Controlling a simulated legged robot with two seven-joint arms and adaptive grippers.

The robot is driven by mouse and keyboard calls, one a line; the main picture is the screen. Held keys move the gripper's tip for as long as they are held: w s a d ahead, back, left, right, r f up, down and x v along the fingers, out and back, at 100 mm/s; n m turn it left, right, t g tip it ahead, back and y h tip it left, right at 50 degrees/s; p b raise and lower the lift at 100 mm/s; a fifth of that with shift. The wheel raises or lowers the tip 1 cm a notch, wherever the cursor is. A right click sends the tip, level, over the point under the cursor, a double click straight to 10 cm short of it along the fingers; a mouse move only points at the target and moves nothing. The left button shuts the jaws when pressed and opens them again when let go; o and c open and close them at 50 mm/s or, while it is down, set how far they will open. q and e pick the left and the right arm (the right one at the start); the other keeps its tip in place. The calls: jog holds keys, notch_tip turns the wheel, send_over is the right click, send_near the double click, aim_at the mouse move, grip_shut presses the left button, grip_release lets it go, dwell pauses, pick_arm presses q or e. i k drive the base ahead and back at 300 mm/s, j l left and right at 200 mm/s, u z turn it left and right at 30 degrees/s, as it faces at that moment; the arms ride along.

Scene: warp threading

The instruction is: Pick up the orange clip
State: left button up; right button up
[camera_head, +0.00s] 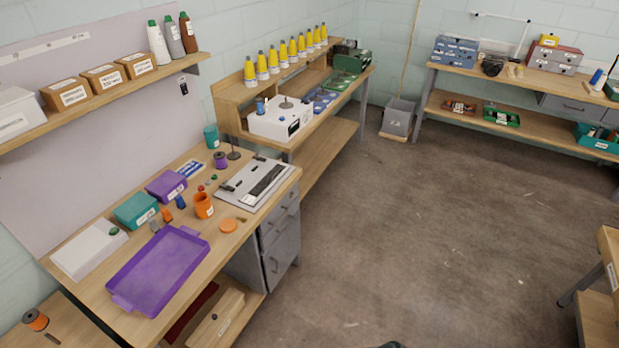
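A small orange piece (167,215), which looks like the orange clip, lies on the near wooden workbench (265,213). It sits behind the purple tray (160,268), between a small blue piece (180,202) and a small grey piece (154,226). It is too small to make out its shape well. Neither of my grippers is in view.
A grey board (254,182) lies at the bench's right. Open floor (440,230) extends to the right.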

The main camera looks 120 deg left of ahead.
aim_at(166, 215)
jog(key=k+u, duration=0.2)
jog(key=u, duration=4.8)
